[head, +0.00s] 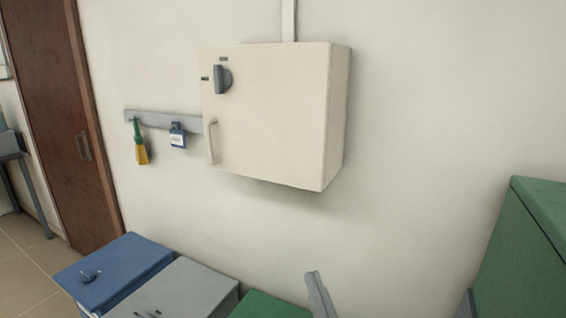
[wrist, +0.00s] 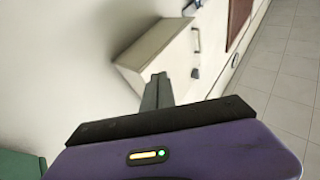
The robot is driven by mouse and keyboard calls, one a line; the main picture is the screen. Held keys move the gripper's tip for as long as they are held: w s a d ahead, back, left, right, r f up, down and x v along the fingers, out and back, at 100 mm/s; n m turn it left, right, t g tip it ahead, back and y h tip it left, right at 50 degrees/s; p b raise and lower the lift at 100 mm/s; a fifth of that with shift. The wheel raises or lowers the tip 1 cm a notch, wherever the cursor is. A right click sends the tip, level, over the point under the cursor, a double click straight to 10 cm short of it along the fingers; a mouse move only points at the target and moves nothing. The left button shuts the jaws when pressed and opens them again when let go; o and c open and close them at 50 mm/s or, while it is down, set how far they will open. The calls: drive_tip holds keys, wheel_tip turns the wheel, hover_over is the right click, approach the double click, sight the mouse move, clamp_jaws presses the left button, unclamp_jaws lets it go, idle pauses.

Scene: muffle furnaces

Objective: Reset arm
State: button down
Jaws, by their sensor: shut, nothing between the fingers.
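My gripper (wrist: 158,88) shows in the wrist view as dark fingers closed together, with nothing between them. Behind them is my purple wrist housing with a small lit indicator. The fingers point toward the cream wall cabinet (wrist: 160,48), clear of it as far as I can see. In the head view the same cabinet (head: 275,115) hangs on the wall with its door shut. A grey rotary knob (head: 222,79) and a pale handle (head: 213,141) are on its front. A grey slanted piece stands at the bottom of the head view; I cannot tell what it is.
A wall rail (head: 160,119) holds a yellow-green item (head: 140,145) and a blue padlock (head: 178,136). Blue (head: 120,265), grey (head: 190,282) and green (head: 262,306) units stand below. A larger green unit (head: 530,240) stands at right. A brown door (head: 55,110) is at left.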

drive_tip(key=s+d+f+g+h, duration=0.2)
drive_tip(key=s+d+f, duration=0.2)
drive_tip(key=s, duration=0.9)
drive_tip(key=s+d+f+m+g+h, duration=0.1)
drive_tip(key=s+d+f, duration=0.3)
drive_tip(key=s, duration=0.9)
drive_tip(key=s+d+f+g+h, duration=0.2)
drive_tip(key=s+d+f, duration=0.3)
drive_tip(key=s, duration=0.8)
drive_tip(key=shift+s+d+m+g+h, duration=0.35)
drive_tip(key=shift+d+g, duration=0.25)
drive_tip(key=shift+g, duration=0.2)
